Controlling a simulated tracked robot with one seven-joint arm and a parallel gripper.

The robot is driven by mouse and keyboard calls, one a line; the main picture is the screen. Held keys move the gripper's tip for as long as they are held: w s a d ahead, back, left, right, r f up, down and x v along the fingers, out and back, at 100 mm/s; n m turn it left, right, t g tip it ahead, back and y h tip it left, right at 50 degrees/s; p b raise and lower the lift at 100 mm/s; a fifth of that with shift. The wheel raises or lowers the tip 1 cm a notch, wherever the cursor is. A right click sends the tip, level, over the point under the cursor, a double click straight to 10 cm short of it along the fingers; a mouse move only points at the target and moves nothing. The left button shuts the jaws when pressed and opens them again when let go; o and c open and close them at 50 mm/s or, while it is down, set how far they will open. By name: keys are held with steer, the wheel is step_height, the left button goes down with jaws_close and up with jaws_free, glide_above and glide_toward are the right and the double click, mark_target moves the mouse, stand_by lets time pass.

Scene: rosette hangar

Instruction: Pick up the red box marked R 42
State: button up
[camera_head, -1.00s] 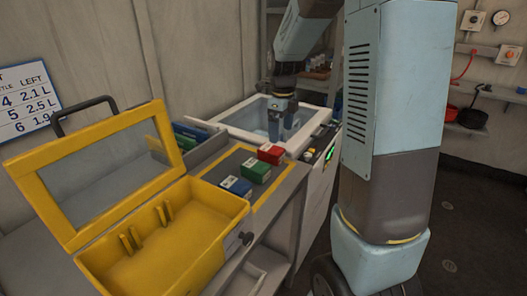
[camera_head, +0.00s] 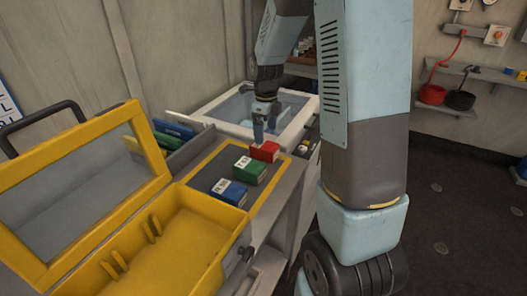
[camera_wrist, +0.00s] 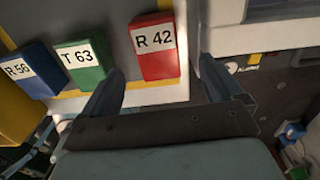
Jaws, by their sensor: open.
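The red box marked R 42 (camera_wrist: 155,62) lies label up on the grey mat with a yellow border. In the head view the red box (camera_head: 265,151) is the farthest of three boxes in a row. My gripper (camera_head: 265,132) is above and beside it, partly overlapping it in that view. In the wrist view my gripper (camera_wrist: 160,82) is open, and the red box shows between its two fingers, beyond their tips. The gripper holds nothing. Whether a finger touches the box cannot be told.
A green box T 63 (camera_wrist: 81,65) and a blue box R 56 (camera_wrist: 30,72) lie beside the red one. An open yellow case (camera_head: 215,222) stands at the near end. A white bin with a glass lid (camera_head: 222,110) is just behind the boxes. Blue and green folders stand at left.

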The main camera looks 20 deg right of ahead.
mark_target(264, 145)
steer(key=shift+a+f, duration=0.2)
steer(key=shift+f, duration=3.35)
steer(key=shift+c, duration=0.2)
steer(key=c, duration=1.1)
steer(key=shift+r, duration=0.15)
